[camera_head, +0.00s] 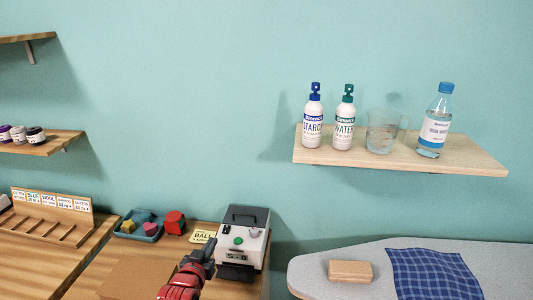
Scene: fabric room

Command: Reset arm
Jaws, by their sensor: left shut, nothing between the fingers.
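My left arm, red and dark grey, comes in at the bottom of the head view. Its dark left gripper (204,252) is shut and empty. It stands in front of the left side of a white and dark machine (243,239) with a green button on the wooden table (55,262). I cannot tell whether it touches the machine. My right gripper is out of view.
A grey ironing board (420,253) at right bears a wooden block (350,271) and a blue checked cloth (430,274). A wall shelf (470,160) holds bottles and a glass jug.

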